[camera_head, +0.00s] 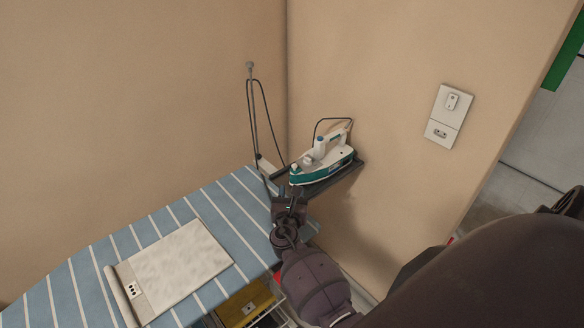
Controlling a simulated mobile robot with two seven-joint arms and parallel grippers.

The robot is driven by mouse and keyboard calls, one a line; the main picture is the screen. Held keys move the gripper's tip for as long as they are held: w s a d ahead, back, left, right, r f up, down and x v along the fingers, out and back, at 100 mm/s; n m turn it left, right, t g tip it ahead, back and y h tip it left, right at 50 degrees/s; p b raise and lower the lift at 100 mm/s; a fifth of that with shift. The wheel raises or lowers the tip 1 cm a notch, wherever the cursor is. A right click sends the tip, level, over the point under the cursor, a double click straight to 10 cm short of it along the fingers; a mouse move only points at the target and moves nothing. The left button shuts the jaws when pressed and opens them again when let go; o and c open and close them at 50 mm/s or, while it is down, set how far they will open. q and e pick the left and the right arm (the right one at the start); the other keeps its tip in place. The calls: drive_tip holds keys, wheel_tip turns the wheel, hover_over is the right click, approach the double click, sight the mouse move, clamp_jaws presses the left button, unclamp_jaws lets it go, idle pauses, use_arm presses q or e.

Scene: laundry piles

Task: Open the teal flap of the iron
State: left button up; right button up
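A white and teal iron (322,163) rests on a dark metal stand (345,176) at the end of the ironing board, by the wall corner. Its nose points to the lower left, and its teal lower band faces me. The teal flap is too small to tell apart from the iron's other teal parts. My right arm comes in from the lower right, and its gripper (290,202) is just below the iron's nose, over the end of the board. Its fingers are small and dark, so I cannot tell whether they are open. My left gripper is not in view.
The ironing board (80,272) has a blue striped cover. A folded pale cloth (178,262) lies on it. A thin upright rod (250,95) carries a dark cord beside the stand. A wall switch and socket (449,117) are to the right. A yellowish box (245,303) sits below the board.

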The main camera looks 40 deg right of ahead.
sight(294, 167)
drive_tip(key=b+x, duration=0.1)
drive_tip(key=x, duration=1)
drive_tip(key=shift+b, duration=0.4)
clamp_jaws()
drive_tip(key=shift+r+m+g+p, duration=0.1)
drive_tip(key=shift+m+g+p, duration=0.2)
drive_tip(key=shift+p, duration=0.15)
drive_tip(key=shift+d+r+m+g+y+p, duration=0.2)
drive_tip(key=shift+d+m+g+y+p, duration=0.1)
drive_tip(key=shift+m+y+p, duration=0.2)
drive_tip(key=shift+d+r+m+g+y, duration=0.15)
drive_tip(key=shift+d+m+g+y, duration=0.2)
drive_tip(key=shift+m+y, duration=0.3)
drive_tip(key=shift+d+r+m+g+y, duration=0.25)
drive_tip(key=shift+m+g+y, duration=0.2)
drive_tip(key=shift+m+y, duration=0.15)
drive_tip(key=shift+y, duration=0.25)
